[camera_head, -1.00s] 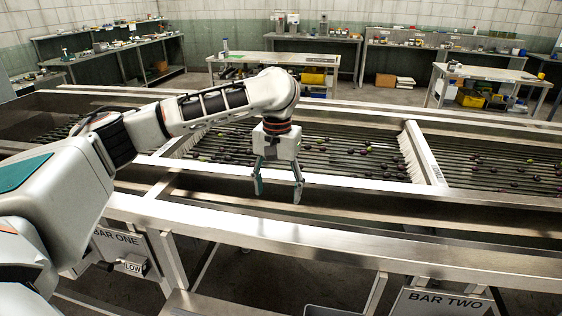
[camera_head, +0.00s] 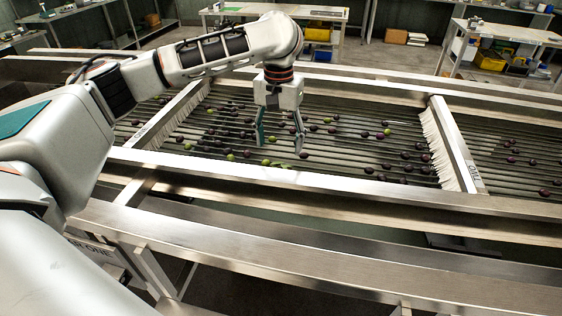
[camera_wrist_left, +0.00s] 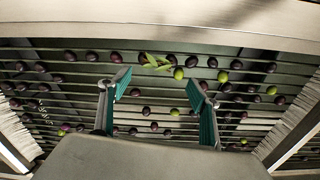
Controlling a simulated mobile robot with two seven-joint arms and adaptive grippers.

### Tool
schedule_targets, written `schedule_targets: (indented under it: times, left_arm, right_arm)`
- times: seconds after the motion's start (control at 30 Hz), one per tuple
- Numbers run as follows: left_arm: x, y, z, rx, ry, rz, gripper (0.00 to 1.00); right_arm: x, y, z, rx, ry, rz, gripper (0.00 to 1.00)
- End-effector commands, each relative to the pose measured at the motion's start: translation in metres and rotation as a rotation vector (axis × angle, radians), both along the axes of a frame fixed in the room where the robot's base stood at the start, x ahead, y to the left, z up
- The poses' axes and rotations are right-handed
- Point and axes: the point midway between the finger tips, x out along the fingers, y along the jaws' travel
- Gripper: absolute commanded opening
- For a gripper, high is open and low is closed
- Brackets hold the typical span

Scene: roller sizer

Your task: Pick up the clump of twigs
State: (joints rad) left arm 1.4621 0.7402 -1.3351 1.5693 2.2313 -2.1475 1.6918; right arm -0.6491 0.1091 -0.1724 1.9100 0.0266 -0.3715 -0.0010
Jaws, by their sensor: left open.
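My left gripper (camera_head: 281,146) is open and points down over the roller bed between the two brush bars. In the left wrist view its two teal-padded fingers (camera_wrist_left: 160,105) stand wide apart with nothing held between them. A small clump of green leafy twigs (camera_wrist_left: 156,62) lies on the rollers there, close to the broad metal rail and just beyond the fingertips. It lies among dark and green olives. My right gripper is not in view.
Dark and green olives (camera_head: 246,154) lie scattered on the rollers. A brush bar (camera_head: 170,115) stands left of the gripper and another (camera_head: 452,148) right. A metal rail (camera_head: 340,186) runs along the near side. Workbenches (camera_head: 275,10) stand at the back.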

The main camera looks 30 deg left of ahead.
Motion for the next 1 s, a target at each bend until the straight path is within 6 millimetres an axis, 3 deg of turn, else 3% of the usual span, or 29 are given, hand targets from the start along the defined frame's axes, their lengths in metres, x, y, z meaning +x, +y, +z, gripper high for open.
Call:
schedule_targets:
  times: [0.63, 0.97, 1.0]
  left_arm:
    - [0.002, -0.005, -0.071, -0.001, 0.003, 0.001, 0.62]
    - [0.003, -0.005, -0.076, 0.0, 0.0, 0.0, 0.62]
    - [0.003, -0.005, -0.076, 0.0, 0.0, 0.0, 0.52]
  right_arm:
    - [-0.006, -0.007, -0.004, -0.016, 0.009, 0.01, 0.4]
    - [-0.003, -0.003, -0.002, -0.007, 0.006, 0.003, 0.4]
    - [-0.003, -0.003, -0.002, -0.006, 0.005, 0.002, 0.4]
